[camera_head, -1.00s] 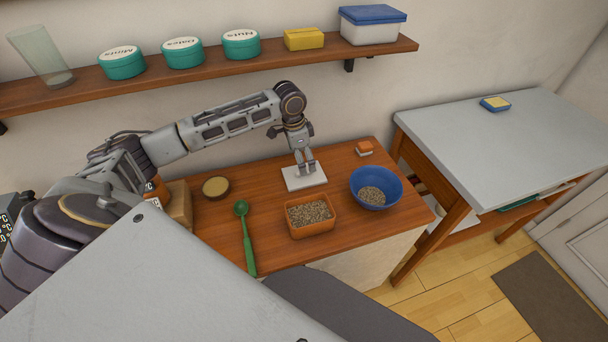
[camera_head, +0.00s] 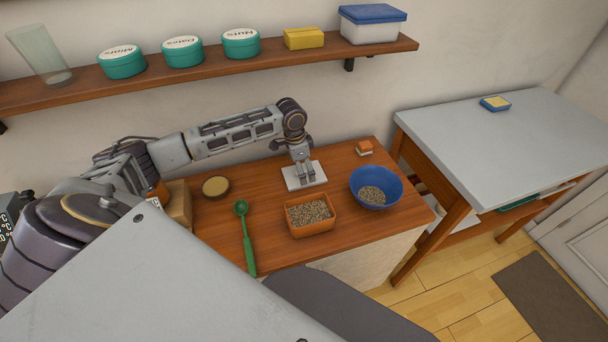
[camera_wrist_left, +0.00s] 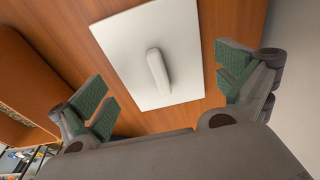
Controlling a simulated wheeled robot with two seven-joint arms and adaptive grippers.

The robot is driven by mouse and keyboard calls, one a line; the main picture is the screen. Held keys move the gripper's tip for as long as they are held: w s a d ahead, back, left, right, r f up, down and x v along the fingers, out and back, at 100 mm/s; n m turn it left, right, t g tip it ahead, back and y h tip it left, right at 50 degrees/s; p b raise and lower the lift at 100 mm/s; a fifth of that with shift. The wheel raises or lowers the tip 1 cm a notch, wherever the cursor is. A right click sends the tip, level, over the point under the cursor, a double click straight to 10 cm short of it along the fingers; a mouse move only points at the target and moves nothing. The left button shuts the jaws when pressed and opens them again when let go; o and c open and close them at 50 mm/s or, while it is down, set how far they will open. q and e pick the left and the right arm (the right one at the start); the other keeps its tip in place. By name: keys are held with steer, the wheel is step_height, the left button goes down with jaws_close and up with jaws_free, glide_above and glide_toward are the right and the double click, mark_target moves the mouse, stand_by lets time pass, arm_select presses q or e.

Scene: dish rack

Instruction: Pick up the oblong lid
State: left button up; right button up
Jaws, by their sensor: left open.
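The oblong lid (camera_head: 320,175) is a flat, pale rectangular plate lying on the wooden counter. In the left wrist view the lid (camera_wrist_left: 123,47) shows a raised bar handle (camera_wrist_left: 158,71) along its middle. My left gripper (camera_head: 305,172) is above the lid, pointing down, close over the handle. In the left wrist view my left gripper (camera_wrist_left: 166,84) has its green-padded fingers spread wide, one on each side of the handle, with nothing between them held. Whether the fingertips touch the lid cannot be told. My right gripper is not in view.
An orange tray of grain (camera_head: 311,228) stands in front of the lid, and a blue bowl (camera_head: 390,179) to its right. A shelf (camera_head: 210,77) runs above.

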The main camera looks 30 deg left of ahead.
arm_select(q)
steer(key=shift+w+d+f, duration=0.1)
steer(key=shift+d+f, duration=0.05)
steer(key=shift+f, duration=0.65)
steer(key=c, duration=0.9)
steer(key=shift+c, duration=0.5)
steer(key=shift+s, duration=0.2)
steer(key=shift+c, duration=0.2)
